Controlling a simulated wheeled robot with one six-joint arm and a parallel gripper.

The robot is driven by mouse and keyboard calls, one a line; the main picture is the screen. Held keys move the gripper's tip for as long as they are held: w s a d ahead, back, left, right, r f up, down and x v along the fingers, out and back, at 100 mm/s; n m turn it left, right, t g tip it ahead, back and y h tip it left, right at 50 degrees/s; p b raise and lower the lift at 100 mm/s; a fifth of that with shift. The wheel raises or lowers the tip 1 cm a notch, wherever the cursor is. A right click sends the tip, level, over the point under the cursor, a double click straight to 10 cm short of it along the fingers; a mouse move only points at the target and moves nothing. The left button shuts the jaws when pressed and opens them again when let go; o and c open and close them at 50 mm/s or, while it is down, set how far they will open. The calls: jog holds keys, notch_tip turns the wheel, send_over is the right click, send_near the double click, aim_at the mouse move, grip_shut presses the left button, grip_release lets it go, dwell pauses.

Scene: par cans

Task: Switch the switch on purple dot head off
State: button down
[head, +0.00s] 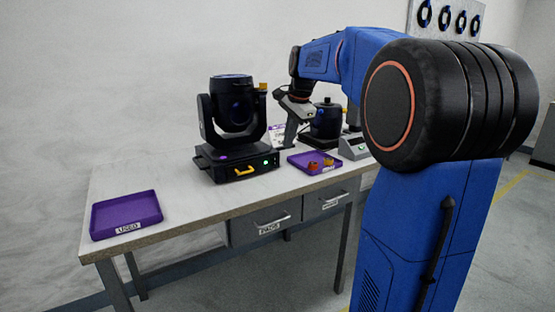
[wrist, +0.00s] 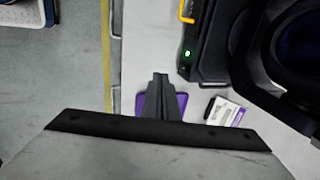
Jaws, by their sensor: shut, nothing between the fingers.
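A black moving-head light (head: 232,110) stands on the table, with a purple dot (head: 224,158) on its base. The base front has a lit green spot (head: 266,163) and a yellow handle (head: 244,171). In the wrist view, the green spot (wrist: 187,53) and part of the yellow handle (wrist: 186,12) show at upper right. I cannot make out the switch's lever or its position. My gripper (head: 288,143) is shut and empty, pointing down to the right of this light. Its closed fingers (wrist: 160,77) show in the wrist view, apart from the base.
A purple tray (head: 297,157) with small orange parts lies below and right of my gripper. A second dark unit (head: 326,121) and a grey box (head: 354,147) stand behind. A purple "USED" tray (head: 126,214) is at the left. The table between is clear.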

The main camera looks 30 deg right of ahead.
aim_at(275, 161)
jog(key=x, duration=1)
jog(key=shift+f, duration=0.1)
jog(key=w, duration=0.3)
jog(key=shift+f, duration=0.15)
jog(key=shift+w, duration=0.45)
jog(key=shift+f, duration=0.15)
jog(key=shift+w+t, duration=0.2)
jog(key=shift+t, duration=0.1)
